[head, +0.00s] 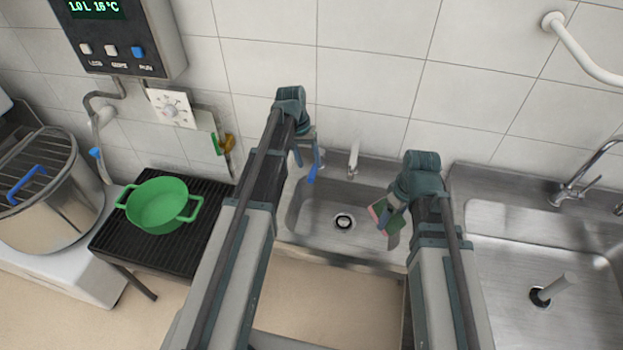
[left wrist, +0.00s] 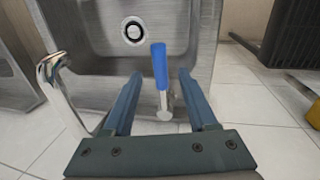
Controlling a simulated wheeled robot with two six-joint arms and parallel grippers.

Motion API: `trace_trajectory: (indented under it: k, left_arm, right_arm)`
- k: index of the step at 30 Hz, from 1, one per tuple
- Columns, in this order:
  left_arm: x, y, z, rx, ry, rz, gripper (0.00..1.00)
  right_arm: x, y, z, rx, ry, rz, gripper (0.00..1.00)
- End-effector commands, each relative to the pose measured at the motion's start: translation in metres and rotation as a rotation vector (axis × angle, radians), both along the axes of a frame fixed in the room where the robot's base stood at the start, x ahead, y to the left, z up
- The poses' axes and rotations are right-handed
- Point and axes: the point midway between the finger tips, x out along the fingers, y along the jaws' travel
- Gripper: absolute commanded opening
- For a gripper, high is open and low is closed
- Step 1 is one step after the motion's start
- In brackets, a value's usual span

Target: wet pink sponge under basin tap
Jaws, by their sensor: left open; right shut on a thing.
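The pink sponge (head: 377,212), with some green beside the pink, is in my right gripper (head: 390,222). That gripper is shut on it over the right side of the steel basin (head: 311,218). The tap spout (head: 353,160) is at the basin's back edge, left of and behind the sponge; it also shows in the left wrist view (left wrist: 52,72). No water shows. My left gripper (head: 308,165) is open at the back left of the basin. In the left wrist view, the blue tap lever (left wrist: 160,64) stands between its open fingers (left wrist: 160,76); I cannot tell whether they touch.
A green pot (head: 160,205) stands on a black grate (head: 112,243) at the left, beside a large steel pot (head: 50,205). A second sink (head: 510,265) with a curved tap is at the right. The tiled wall (head: 380,80) closes off the back.

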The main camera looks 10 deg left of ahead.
Motion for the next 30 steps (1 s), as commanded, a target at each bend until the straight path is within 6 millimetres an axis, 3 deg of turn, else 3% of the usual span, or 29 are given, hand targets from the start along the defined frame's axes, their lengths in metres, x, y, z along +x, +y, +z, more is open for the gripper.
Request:
trace_trajectory:
  k: [1, 9, 21, 30]
  left_arm:
    - [0.0, -0.002, -0.015, 0.0, 0.0, -0.001, 0.58]
    - [0.0, -0.008, -0.046, 0.0, 0.0, -0.001, 0.58]
    - [0.0, -0.01, -0.049, 0.0, 0.0, 0.0, 0.56]
    - [0.0, -0.01, -0.049, 0.0, 0.0, 0.0, 0.02]
  right_arm:
    - [0.0, 0.0, -0.015, 0.0, 0.0, 0.0, 0.35]
    - [0.0, 0.0, -0.046, 0.0, 0.0, 0.0, 0.35]
    - [0.0, 0.0, -0.048, 0.0, 0.0, 0.0, 0.35]
    - [0.0, 0.0, -0.048, 0.0, 0.0, 0.0, 0.35]
